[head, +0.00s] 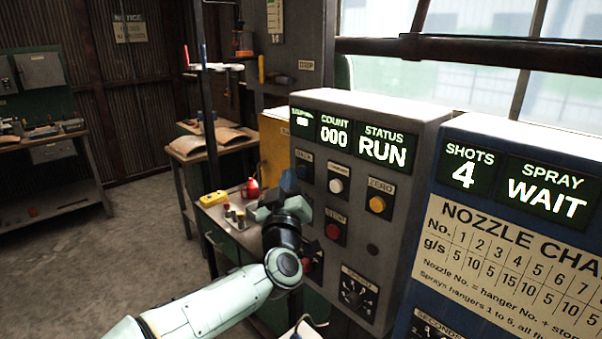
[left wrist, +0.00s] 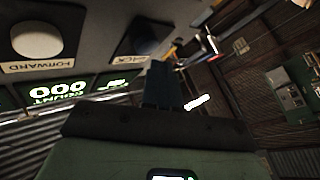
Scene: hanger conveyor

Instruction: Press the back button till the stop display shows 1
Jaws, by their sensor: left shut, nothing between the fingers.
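The grey control panel (head: 317,215) carries the dark back button (head: 303,172), under a "BACK" label. The stop display (head: 302,120) is lit at the panel's top left; its digit is too small and slanted to read. My left gripper (head: 289,181) is shut and empty, just left of the back button. In the left wrist view its fingers (left wrist: 164,82) point toward the panel near the back button (left wrist: 146,38), which appears upside down. I cannot tell whether the fingertips touch it. My right gripper is not in view.
A white forward button (head: 336,185), yellow zero button (head: 377,204) and red button (head: 333,232) sit nearby. Displays read COUNT 000 and STATUS RUN. A blue cabinet (head: 425,300) with spray displays stands right. A small table with a yellow item (head: 212,198) stands left.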

